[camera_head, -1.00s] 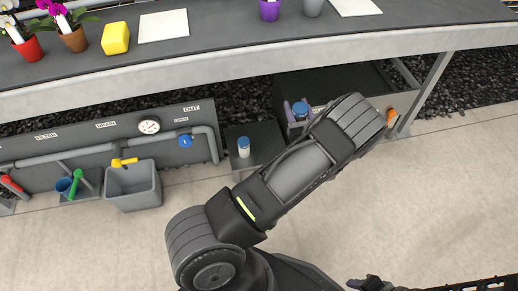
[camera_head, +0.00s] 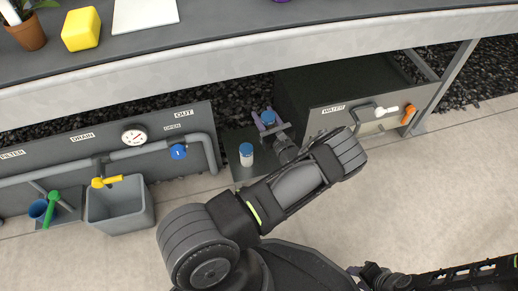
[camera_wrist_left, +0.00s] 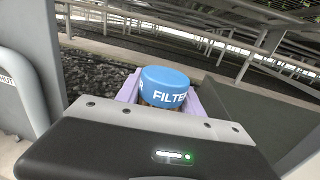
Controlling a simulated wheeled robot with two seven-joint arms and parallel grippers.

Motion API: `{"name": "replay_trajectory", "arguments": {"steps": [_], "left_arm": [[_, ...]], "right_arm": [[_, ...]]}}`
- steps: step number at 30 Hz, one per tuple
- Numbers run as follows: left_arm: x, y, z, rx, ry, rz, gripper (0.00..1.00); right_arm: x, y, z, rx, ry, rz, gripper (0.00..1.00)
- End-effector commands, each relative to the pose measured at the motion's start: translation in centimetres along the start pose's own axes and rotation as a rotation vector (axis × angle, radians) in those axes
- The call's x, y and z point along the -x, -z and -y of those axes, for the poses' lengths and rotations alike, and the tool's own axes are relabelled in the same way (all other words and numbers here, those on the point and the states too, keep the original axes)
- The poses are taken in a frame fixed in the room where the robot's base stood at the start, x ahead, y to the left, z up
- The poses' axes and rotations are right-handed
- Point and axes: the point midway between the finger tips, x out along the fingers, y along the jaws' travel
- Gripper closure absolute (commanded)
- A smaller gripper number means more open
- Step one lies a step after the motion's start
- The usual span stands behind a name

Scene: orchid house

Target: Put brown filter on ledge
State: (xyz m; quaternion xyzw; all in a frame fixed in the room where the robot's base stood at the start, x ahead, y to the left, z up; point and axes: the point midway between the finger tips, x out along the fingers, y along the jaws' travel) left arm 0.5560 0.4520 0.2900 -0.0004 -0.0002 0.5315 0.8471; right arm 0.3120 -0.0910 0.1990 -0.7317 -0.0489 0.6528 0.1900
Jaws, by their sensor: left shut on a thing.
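My left gripper (camera_head: 268,124) is shut on a filter with a blue cap (camera_head: 267,117), held upright between its purple fingers. In the left wrist view the blue cap (camera_wrist_left: 165,85) reads FILTER, and a little brown body shows under it; the rest is hidden by the gripper. In the head view the gripper is over or just beside the back right of the small dark ledge (camera_head: 243,174); the gap below cannot be judged. A white filter with a blue cap (camera_head: 246,155) stands on the ledge, left of the gripper. A dark part of my right arm shows bottom right; its fingers are unclear.
Right of the ledge is a grey WATER box (camera_head: 323,122) with an orange knob (camera_head: 408,114). Left are a pipe panel with a gauge (camera_head: 134,134), blue valve (camera_head: 178,152) and grey bin (camera_head: 119,208). The bench (camera_head: 230,58) overhangs behind. The ledge's front is bare.

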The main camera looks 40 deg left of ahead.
Motion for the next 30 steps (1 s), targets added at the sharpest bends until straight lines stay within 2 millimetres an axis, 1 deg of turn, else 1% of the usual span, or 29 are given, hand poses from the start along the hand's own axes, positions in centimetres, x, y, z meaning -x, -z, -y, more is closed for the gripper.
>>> {"name": "replay_trajectory", "arguments": {"steps": [2,9,12,19,22,23,30], "left_arm": [[0.0,0.7,0.0,0.0,0.0,0.0,1.0],[0.0,4.5,-0.1,-0.001,0.0,0.0,1.0],[0.0,5.1,0.0,-0.001,0.0,0.001,1.0],[0.0,5.0,0.0,-0.001,0.0,0.001,1.0],[0.0,5.4,0.0,-0.001,0.0,0.0,1.0],[0.0,5.7,0.0,-0.001,0.0,0.0,1.0],[0.0,9.6,0.0,-0.001,0.0,0.0,1.0]], "right_arm": [[-0.4,0.0,-0.1,0.0,0.001,0.0,0.61],[-2.2,0.2,-0.8,-0.002,0.004,-0.003,0.61],[-2.3,0.2,-0.8,-0.002,0.005,-0.003,0.61],[-2.1,0.3,-0.8,-0.002,0.005,-0.002,0.61],[-2.4,0.2,-0.9,-0.002,0.006,-0.002,0.61],[-2.6,0.3,-0.9,-0.002,0.006,-0.002,0.61],[-4.5,0.4,-1.7,-0.004,0.009,-0.003,0.61]]}}
